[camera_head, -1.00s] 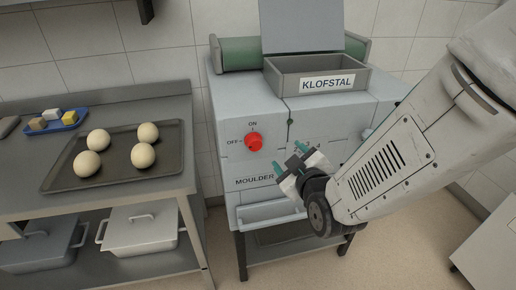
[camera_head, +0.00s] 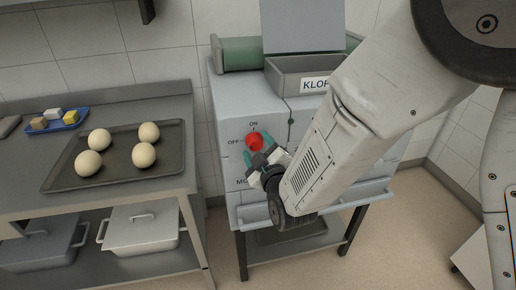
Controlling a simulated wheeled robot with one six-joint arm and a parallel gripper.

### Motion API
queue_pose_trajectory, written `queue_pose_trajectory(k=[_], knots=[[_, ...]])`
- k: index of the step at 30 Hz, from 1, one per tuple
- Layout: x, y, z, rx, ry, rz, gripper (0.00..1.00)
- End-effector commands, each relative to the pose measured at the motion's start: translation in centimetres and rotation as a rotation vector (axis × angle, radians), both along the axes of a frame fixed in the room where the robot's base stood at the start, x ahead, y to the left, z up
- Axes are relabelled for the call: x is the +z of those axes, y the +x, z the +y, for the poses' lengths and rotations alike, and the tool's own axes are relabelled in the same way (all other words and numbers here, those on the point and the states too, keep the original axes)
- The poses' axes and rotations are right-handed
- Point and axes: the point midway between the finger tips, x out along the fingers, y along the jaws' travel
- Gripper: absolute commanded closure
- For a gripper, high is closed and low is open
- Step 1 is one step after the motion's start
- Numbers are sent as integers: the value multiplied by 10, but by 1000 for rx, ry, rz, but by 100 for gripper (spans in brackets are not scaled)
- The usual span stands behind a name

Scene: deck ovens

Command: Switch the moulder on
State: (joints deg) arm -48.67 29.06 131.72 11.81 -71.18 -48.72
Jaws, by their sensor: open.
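The moulder (camera_head: 228,128) is a pale blue-grey machine on a dark stand. Its front has a round red knob (camera_head: 255,138), with "ON" marked above it and "OFF" to its left. Which mark the knob points to is too small to tell. My gripper (camera_head: 259,151) is open, with teal fingertips apart at the knob's lower edge. It overlaps the knob's lower part in the picture. I cannot tell whether it touches. My arm hides the moulder's right front and part of its lettering.
A metal bench (camera_head: 95,101) at left bears a dark tray (camera_head: 115,165) with several dough balls and a small blue tray (camera_head: 74,124). Lidded pans (camera_head: 140,235) stand on its lower shelf. A hopper (camera_head: 290,80) tops the moulder; a ledge (camera_head: 355,195) juts out below.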

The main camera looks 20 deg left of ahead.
Motion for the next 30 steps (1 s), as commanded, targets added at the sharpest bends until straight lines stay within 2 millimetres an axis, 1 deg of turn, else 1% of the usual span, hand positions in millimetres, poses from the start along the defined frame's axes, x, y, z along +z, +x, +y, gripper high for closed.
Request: queue_pose_trajectory(k=[5,6,8,9,10,11,22,30], knots=[[0,0,0,0,0,0,41],[0,0,0,0,0,0,44],[0,0,0,0,0,0,61],[0,0,0,0,0,0,72],[0,0,0,0,0,0,80],[0,0,0,0,0,0,86],[0,0,0,1,35,23,86],[-1,0,0,1,178,110,86]])
